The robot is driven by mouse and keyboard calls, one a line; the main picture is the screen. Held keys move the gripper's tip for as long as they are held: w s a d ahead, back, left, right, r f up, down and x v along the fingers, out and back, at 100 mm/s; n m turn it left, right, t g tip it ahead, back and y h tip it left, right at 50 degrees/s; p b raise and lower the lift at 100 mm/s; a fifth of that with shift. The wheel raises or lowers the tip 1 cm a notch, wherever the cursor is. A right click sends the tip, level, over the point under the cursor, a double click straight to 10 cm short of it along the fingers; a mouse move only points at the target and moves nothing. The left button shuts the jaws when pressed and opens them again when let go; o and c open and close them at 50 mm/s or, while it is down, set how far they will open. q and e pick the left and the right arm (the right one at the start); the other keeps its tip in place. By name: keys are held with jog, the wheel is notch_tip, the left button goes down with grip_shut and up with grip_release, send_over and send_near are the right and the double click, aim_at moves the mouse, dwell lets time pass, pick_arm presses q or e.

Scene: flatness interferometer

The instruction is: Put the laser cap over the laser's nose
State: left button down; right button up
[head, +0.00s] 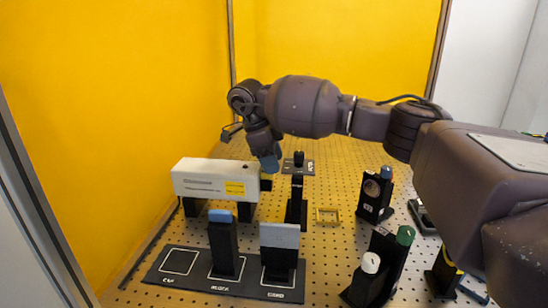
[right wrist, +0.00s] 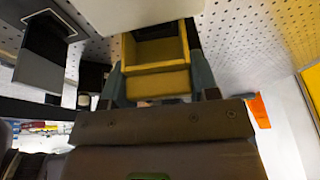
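The laser (head: 205,186) is a long white box with a yellow label, raised on dark supports at the left. Its short dark nose (head: 266,185) sticks out at the right end. My right gripper (head: 268,162) points down just above the nose. In the right wrist view, its blue-grey fingers (right wrist: 156,82) stand on either side of a yellow hollow box, the laser cap (right wrist: 155,82), and appear shut on it. In the head view the gripper mostly hides the cap. My left gripper is not in view.
A yellow frame (head: 328,223) lies on the perforated board right of the laser. A black post (head: 297,205) stands between them. A dark tray (head: 180,284) with upright holders is in front. Several dark holders, one green-topped (head: 405,235), stand at the right. A yellow wall is behind.

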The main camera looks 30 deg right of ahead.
aim_at(269, 179)
jog(key=shift+o, duration=0.9)
jog(key=shift+g, duration=0.5)
jog(key=f, duration=0.4)
jog(key=s+f, duration=0.1)
jog(key=f, duration=0.2)
jog(key=shift+a, duration=0.35)
jog(key=shift+r, duration=0.35)
jog(key=shift+o, duration=0.5)
jog(key=r, duration=0.1)
jog(key=w+r, duration=0.1)
jog(key=r, duration=0.1)
jog(key=w+r, duration=0.1)
jog(key=shift+w+a+r, duration=0.2)
jog(key=shift+a+r, duration=0.15)
jog(key=shift+r, duration=0.05)
jog(key=v, duration=0.2)
jog(key=p+v, duration=0.1)
jog(key=v, duration=0.4)
jog(key=shift+s+a+r+p, duration=0.15)
jog(key=shift+s+p, duration=0.15)
jog(key=shift+w+r, duration=0.2)
jog(key=shift+r, duration=0.5)
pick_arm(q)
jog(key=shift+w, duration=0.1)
pick_arm(e)
jog(key=shift+f, duration=0.1)
